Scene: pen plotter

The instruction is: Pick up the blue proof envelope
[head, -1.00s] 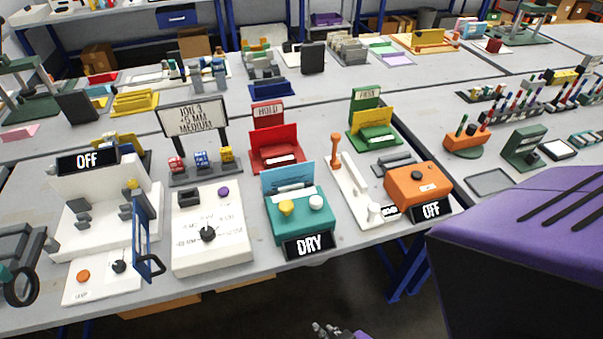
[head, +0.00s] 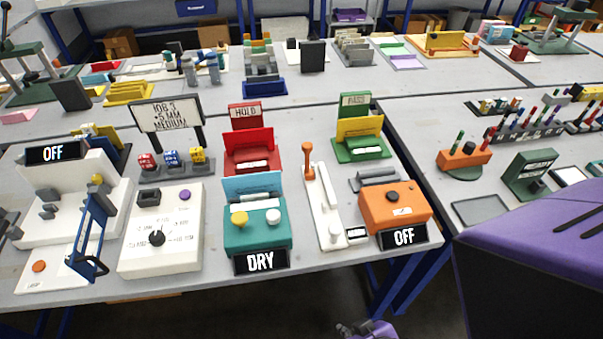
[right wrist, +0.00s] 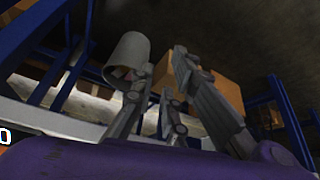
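A light blue upright panel (head: 253,187), the best match for the blue proof envelope, stands at the back of the teal unit (head: 256,239) marked DRY in the head view. I cannot tell whether it is a loose envelope or part of that unit. A small part of a grey gripper with a purple link, apparently my right gripper (head: 365,331), shows at the bottom edge, in front of and below the table. In the right wrist view its fingers (right wrist: 160,66) are apart with nothing between them. My left gripper is not in view.
A red HOLD stand (head: 252,137) and a green PASS stand (head: 362,148) with a yellow panel are behind. A white lever unit (head: 325,217) and orange unit (head: 394,206) stand right of the teal unit, a white dial box (head: 160,233) left. A bin (right wrist: 129,58) shows in the wrist view.

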